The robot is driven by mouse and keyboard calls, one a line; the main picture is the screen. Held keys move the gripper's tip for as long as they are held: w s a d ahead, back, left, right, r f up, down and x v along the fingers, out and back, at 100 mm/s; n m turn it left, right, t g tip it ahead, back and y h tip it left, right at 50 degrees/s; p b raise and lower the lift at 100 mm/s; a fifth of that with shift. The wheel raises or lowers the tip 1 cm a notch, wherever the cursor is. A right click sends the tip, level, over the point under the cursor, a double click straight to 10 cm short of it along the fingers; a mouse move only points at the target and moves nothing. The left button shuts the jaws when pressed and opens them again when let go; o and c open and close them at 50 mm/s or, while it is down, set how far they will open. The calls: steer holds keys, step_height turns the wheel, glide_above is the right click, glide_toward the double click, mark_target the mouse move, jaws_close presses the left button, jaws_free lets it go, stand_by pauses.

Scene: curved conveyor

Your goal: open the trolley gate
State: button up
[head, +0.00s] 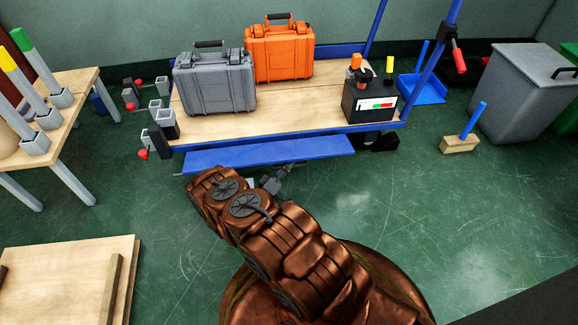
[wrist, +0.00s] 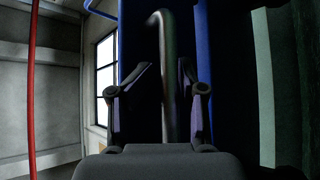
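The trolley has a wooden deck (head: 290,112) in a blue frame. A blue panel (head: 266,152), which looks like the gate, runs along its near side; I cannot tell its exact tilt. My gripper (head: 278,182) is just in front of that panel's near edge, partly hidden by my arm. In the wrist view my gripper (wrist: 163,100) has its two fingers apart. A bent grey metal handle (wrist: 168,70) runs between them, with visible gaps on both sides. Dark blue surface lies behind the handle.
On the deck stand a grey case (head: 215,83), an orange case (head: 279,50) and a black box (head: 369,102). A table (head: 75,95) is at left, a wooden platform (head: 75,275) at lower left, a brush (head: 462,142) and grey bin (head: 525,90) at right.

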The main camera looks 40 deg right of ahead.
steer(key=shift+r, duration=4.4)
steer(key=shift+a, duration=0.1)
glide_above(272, 168)
steer(key=s, duration=0.3)
steer(key=shift+f, duration=1.9)
steer(key=shift+v, duration=1.2)
steer(key=shift+w, duration=0.15)
